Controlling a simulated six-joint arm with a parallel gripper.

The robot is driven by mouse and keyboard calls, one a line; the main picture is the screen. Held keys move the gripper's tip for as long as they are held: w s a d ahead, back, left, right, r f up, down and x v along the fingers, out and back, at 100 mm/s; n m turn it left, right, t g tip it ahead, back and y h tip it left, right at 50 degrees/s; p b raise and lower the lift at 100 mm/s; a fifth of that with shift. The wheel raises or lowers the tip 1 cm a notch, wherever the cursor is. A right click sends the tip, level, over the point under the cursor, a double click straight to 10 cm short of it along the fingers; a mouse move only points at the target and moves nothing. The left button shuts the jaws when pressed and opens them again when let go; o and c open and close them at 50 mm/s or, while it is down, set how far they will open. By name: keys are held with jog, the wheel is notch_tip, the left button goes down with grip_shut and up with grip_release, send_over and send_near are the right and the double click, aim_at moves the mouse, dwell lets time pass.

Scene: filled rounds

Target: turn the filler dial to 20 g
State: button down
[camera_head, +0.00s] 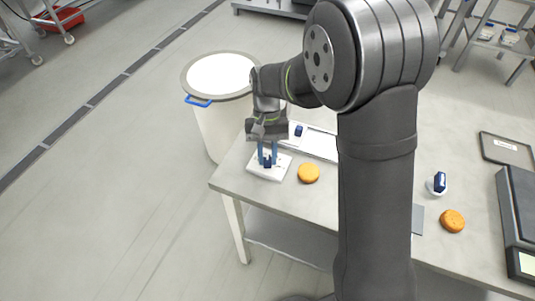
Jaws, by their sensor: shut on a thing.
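The filler dial (267,163) is a small dark blue knob on a white square base (255,170) near the left end of the table. My gripper (267,159) points down over this base, its blue fingers on either side of the knob and shut on it. The fingers hide much of the knob. The markings on the base are too small to read, so I cannot tell the dial's setting.
An orange round (308,173) lies just right of the base; another orange round (452,221) lies farther right, near a white piece with a blue top (438,184). A dark tray (506,149) lies at the right. A white-topped drum (219,76) stands behind the table's left end.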

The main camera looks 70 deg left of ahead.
jog(key=c, duration=1.2)
grip_release()
jog(key=shift+c, duration=0.2)
jog(key=v, duration=1.7)
jog(key=shift+r, duration=0.2)
jog(key=x, duration=1.7)
jog(key=shift+f, duration=0.25)
jog(key=shift+r, duration=0.1)
